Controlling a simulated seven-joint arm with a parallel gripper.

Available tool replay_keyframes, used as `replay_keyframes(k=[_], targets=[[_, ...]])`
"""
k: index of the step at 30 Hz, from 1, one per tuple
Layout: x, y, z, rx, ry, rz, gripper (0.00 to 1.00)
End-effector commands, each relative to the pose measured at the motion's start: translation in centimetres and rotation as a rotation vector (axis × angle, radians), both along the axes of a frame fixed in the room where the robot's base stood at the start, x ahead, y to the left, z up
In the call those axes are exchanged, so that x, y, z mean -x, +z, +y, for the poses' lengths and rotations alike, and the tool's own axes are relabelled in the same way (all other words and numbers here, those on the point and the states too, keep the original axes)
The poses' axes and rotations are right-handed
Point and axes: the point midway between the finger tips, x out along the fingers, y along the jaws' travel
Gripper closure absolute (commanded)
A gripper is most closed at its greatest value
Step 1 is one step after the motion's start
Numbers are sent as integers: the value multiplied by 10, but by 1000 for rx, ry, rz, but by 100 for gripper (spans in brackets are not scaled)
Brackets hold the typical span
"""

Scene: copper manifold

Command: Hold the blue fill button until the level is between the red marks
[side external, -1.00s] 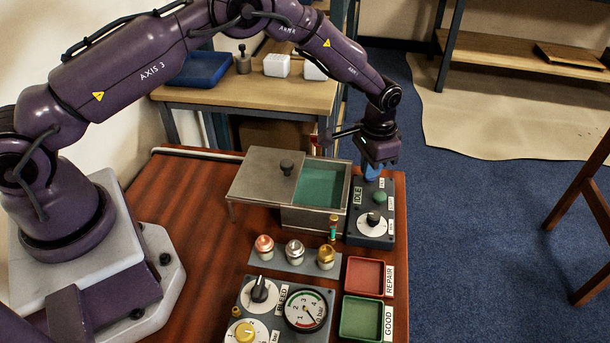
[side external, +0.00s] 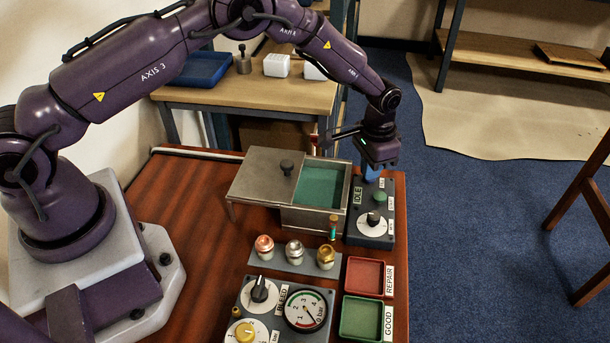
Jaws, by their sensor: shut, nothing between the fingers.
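My gripper (side external: 374,168) is shut and empty. It points down over the far end of the grey control box (side external: 357,230) marked IDLE. A small blue shape (side external: 373,174) shows directly below the gripper body; I cannot tell whether it is the fill button or the fingertips, or whether there is contact. The box also has a green button (side external: 379,197) and a dial (side external: 372,220). A metal tank (side external: 313,218) left of the box holds teal liquid (side external: 319,188). A small upright tube (side external: 333,229) stands at its front; its level and marks are too small to read.
A lid (side external: 262,178) with a black knob covers the tank's left part. In front are several capped fittings (side external: 294,251), a pressure gauge panel (side external: 305,311), a red REPAIR tray (side external: 348,278) and a green GOOD tray (side external: 345,318). Bare wood lies left of the tank.

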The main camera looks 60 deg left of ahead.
Motion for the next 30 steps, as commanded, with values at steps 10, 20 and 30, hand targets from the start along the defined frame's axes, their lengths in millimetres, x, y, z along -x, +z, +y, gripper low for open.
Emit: replay_keyframes(k=[10, 20, 30], targets=[[0, -1, 0, 0, 0, 1, 100], [0, 7, 0, 0, 0, -1, 100], [0, 35, 0, 0, 0, -1, 100]])
